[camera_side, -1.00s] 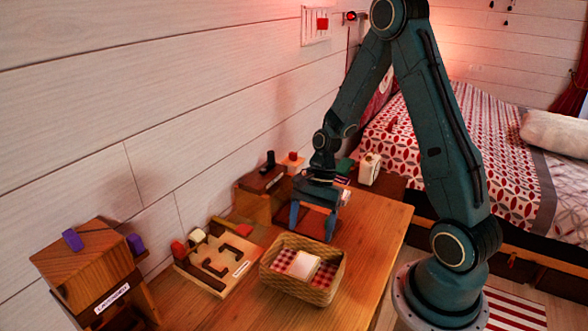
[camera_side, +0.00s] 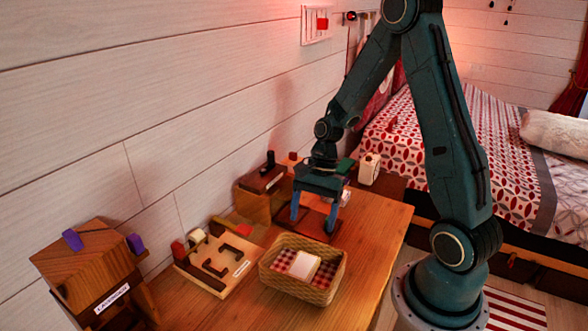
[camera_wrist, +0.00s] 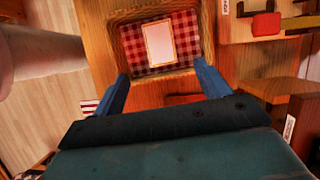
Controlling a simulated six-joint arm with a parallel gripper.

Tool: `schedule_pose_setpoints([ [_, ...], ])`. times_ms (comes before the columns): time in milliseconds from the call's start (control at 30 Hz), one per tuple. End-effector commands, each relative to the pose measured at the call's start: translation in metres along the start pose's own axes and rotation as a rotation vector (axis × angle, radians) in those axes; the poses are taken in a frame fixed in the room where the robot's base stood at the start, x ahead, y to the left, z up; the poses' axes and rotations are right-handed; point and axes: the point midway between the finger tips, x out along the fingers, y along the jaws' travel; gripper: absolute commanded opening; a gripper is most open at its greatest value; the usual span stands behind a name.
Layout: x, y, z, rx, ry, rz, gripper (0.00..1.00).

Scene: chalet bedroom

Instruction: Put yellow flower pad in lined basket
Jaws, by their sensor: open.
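The lined basket (camera_side: 292,283) is woven, with a red-and-white checked lining, and stands on the wooden table. A pale cream rectangular pad (camera_side: 304,264) lies on the lining inside it. In the wrist view the pad (camera_wrist: 158,42) shows a darker border and rests within the basket's walls. No flower can be made out on it, and its yellow is doubtful. My gripper (camera_side: 312,225) is open and empty, pointing down just behind the basket. In the wrist view its blue fingers (camera_wrist: 162,68) are spread apart, with the basket beyond them and nothing between them.
A dark red flat thing (camera_side: 318,222) lies on the table below my gripper. A wooden board with dark shapes (camera_side: 222,262) is left of the basket. A wooden box (camera_side: 262,195) stands behind, and a labelled wooden stand (camera_side: 88,270) is at far left. The table's right front is clear.

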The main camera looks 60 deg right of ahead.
Motion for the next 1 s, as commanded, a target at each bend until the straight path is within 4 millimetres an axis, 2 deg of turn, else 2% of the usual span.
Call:
schedule_pose_setpoints([
  [167, -0.013, -0.001, 0.01, -0.081, 0.035, -0.009, 0.76],
  [467, -0.057, 0.005, 0.048, -0.381, 0.165, -0.032, 0.76],
  [767, -0.1, 0.025, 0.091, -0.719, 0.312, -0.048, 0.76],
  [1000, -0.128, 0.048, 0.121, -0.974, 0.428, -0.058, 0.76],
])
